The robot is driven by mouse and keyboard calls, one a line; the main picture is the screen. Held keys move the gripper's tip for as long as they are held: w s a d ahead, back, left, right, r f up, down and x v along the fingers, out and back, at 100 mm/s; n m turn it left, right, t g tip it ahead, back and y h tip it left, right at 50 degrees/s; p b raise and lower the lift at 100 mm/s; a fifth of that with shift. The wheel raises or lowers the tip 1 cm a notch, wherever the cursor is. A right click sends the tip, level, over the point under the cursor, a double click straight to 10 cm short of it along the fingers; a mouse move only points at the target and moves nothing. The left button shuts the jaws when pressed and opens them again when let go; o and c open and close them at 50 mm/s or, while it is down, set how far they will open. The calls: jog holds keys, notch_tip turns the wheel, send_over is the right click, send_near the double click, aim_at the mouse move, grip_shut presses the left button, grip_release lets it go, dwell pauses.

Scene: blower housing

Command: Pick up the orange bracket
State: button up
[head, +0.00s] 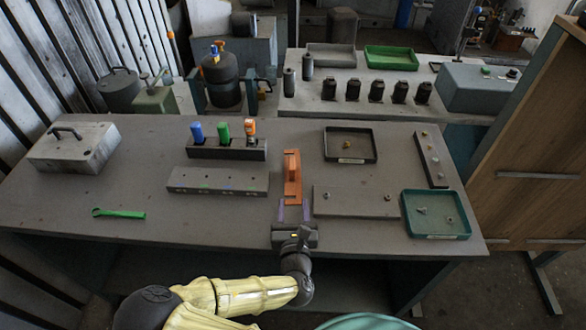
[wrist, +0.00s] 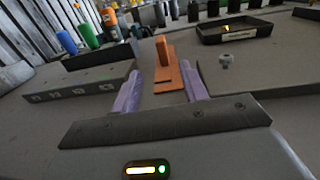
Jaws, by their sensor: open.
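The orange bracket (head: 292,182) stands on the grey table, between a long grey block on its left and a flat grey plate on its right. It has a flat base and an upright part. It also shows in the wrist view (wrist: 165,68), ahead of my jaws. My gripper (head: 293,208) is low over the table at the bracket's near end. Its two purple fingers are open, apart and pointing at the bracket. In the wrist view the fingers (wrist: 160,90) stand to either side of the near end of the bracket's base. I cannot tell whether they touch it.
The grey block with holes (head: 218,181) is close on the left, with a rack (head: 227,150) of coloured-handled tools behind. The flat plate (head: 355,202) is close on the right. A black tray (head: 350,145) and a green tray (head: 436,214) lie further right. The front left is mostly clear.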

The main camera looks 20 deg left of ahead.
aim_at(292, 171)
jog(key=p+x, duration=0.3)
jog(key=x, duration=0.9)
jog(key=shift+w+a+r+p, duration=0.1)
jog(key=shift+w+a+p, duration=0.1)
jog(key=shift+w+p, duration=0.35)
jog(key=p+x, duration=0.1)
jog(key=x, duration=0.3)
jog(key=shift+w, duration=0.1)
jog(key=shift+c, duration=0.4)
grip_shut()
